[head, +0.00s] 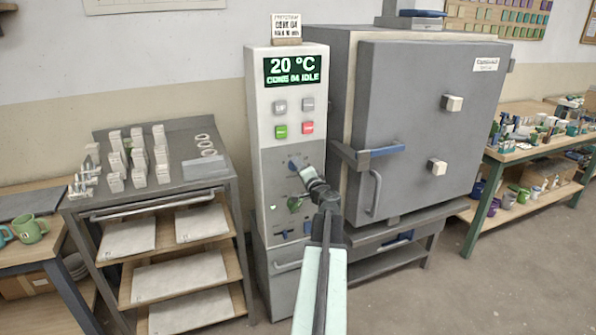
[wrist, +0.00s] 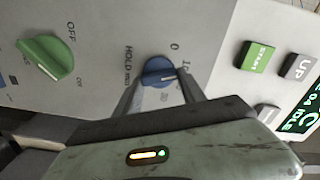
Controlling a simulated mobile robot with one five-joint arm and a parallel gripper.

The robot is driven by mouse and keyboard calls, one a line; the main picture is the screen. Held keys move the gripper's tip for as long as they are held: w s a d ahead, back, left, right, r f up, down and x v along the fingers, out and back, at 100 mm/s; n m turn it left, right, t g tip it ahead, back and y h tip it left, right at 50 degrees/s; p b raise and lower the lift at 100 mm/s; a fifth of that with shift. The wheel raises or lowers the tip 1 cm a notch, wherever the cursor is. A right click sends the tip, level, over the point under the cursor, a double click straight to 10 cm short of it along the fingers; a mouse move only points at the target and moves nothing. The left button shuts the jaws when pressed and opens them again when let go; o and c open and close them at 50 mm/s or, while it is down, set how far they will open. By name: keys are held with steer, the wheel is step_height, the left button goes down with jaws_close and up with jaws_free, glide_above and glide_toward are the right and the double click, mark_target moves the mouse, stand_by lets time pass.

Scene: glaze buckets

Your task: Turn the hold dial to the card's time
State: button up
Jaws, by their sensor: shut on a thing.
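The blue hold dial (wrist: 157,70) sits on the controller's grey panel, beside the "HOLD min" lettering and a scale with 0 and 10. It also shows in the head view (head: 293,164), partly hidden by my gripper. My gripper (wrist: 160,84) is shut on the dial, a finger on each side; it also shows in the head view (head: 308,177). I cannot tell surely which mark the dial points at. The card (head: 287,27) stands on top of the controller; it reads "CONE 04" above a hold line too small to read surely.
A green dial (wrist: 47,58) with an OFF mark sits below the hold dial. The green START button (wrist: 257,57) is above it. The display (head: 293,70) reads 20 °C, CONE 04 IDLE. The grey kiln (head: 425,110) stands right, a shelf cart (head: 160,215) left.

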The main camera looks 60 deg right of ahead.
steer(key=shift+w, duration=0.15)
steer(key=o, duration=1.4)
steer(key=shift+c, duration=0.2)
steer(key=v, duration=0.8)
steer(key=shift+w, duration=0.1)
